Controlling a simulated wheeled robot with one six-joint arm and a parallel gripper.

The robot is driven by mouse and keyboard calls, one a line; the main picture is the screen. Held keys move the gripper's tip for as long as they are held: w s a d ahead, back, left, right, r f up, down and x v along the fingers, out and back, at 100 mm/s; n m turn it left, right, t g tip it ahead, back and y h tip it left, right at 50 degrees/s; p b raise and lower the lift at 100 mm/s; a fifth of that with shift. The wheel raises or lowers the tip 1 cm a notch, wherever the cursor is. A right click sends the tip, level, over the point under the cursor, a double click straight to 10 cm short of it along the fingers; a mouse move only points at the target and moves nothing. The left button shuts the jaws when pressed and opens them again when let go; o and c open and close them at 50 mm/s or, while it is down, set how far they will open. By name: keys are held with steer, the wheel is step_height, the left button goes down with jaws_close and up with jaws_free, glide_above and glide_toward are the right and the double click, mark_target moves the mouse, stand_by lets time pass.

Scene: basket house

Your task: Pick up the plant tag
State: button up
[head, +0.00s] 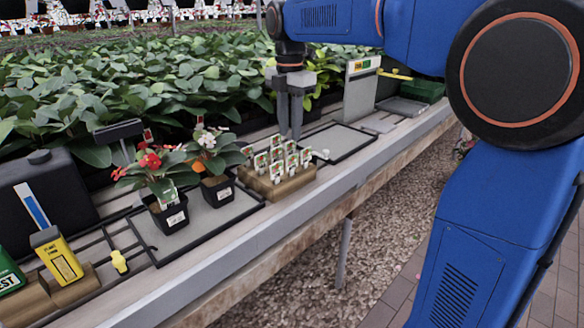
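Several plant tags (277,160), white with small green and red pictures, stand upright in rows in a wooden block (284,189) on the bench. My gripper (290,137) points straight down just behind and above the right part of the block, with its grey fingers side by side. I cannot tell from this angle whether the fingers are apart or shut. No tag shows between them. Another tag (168,197) stands in the pot of the red-flowered plant (165,213).
A white-flowered plant (217,190) stands left of the block. An upright grey panel (360,92) and a green box (422,90) stand farther right. A yellow box (57,257) is at the lower left. Dense leafy plants fill the back.

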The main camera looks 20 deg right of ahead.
mark_target(292, 156)
steer(key=shift+s+d+f, duration=0.1)
steer(key=shift+s+f, duration=0.05)
steer(key=shift+f, duration=1.3)
steer(key=shift+s+d+f, duration=0.1)
steer(key=shift+f, duration=1.35)
steer(key=shift+s+f, duration=0.15)
steer(key=shift+f, duration=1.3)
jaws_close()
